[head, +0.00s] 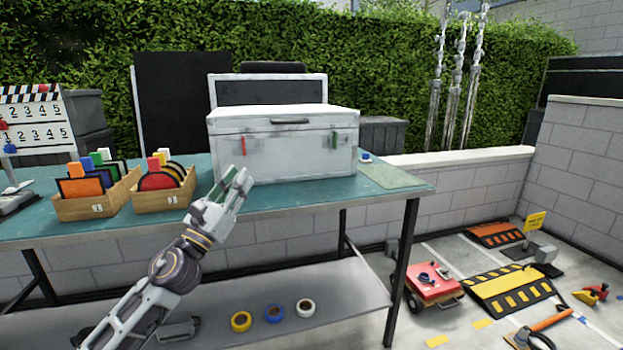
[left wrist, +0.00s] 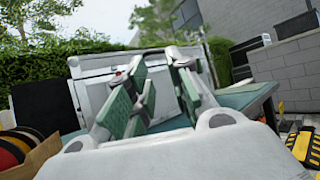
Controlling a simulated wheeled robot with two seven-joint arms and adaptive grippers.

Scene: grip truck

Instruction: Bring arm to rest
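My left arm comes in from the lower left of the head view. Its gripper (head: 238,182) is in front of the white case, above the front edge of the teal table (head: 285,197). In the left wrist view the gripper's two green-padded fingers (left wrist: 163,92) stand apart with nothing between them. The white case (head: 275,160) is closed, with a red latch and a green latch on its front; it also fills the background of the left wrist view (left wrist: 100,68). My right gripper is not in view.
Wooden boxes of coloured discs and cards (head: 160,201) (head: 92,207) stand left of the gripper. Tape rolls (head: 273,313) lie on the lower shelf (head: 345,290). A red wheeled cart (head: 435,285) and yellow-black ramp (head: 508,290) are on the floor at right.

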